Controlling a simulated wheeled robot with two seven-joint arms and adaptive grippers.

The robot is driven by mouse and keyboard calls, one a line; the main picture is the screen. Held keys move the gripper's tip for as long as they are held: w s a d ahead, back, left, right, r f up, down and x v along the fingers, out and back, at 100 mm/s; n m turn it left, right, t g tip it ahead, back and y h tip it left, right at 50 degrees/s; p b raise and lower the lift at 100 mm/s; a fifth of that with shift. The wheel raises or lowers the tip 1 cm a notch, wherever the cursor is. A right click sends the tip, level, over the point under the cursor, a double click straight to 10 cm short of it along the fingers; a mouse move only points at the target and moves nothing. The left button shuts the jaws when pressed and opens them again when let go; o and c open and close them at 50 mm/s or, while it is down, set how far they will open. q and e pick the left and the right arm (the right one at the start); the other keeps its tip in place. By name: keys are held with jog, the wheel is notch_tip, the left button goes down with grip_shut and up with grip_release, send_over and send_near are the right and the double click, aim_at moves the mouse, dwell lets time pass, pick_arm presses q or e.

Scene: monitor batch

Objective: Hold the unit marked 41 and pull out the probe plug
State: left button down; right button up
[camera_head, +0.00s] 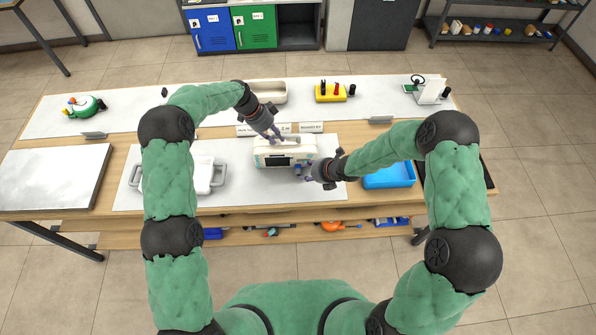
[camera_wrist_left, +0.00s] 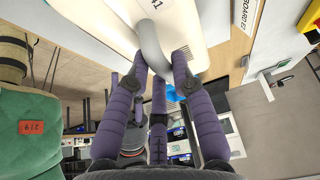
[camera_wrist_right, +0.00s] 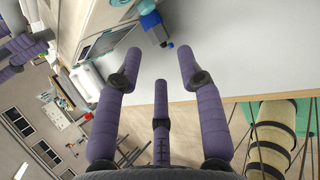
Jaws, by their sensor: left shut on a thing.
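The unit (camera_head: 272,160) is a cream box with a dark front panel on the grey mat. In the left wrist view its cream top (camera_wrist_left: 205,25) carries a partly cut-off label that seems to read 41, and a grey curved handle (camera_wrist_left: 152,45). My left gripper (camera_head: 277,137) is shut on that handle from above. The probe plug (camera_wrist_right: 150,20) is a blue and grey piece at the unit's front; it shows small in the head view (camera_head: 298,170). My right gripper (camera_wrist_right: 158,62) is open and empty, its fingertips just short of the plug.
A blue tray (camera_head: 390,183) stands to the right of the unit, and a white case with grey handles (camera_head: 205,177) to the left. A cream tray (camera_head: 270,90) and a yellow block (camera_head: 330,97) stand behind. The mat between unit and left case is clear.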

aim_at(300, 174)
jog(key=shift+x, duration=2.85)
grip_shut()
jog(key=shift+s+f, duration=0.1)
jog(key=shift+s, duration=0.05)
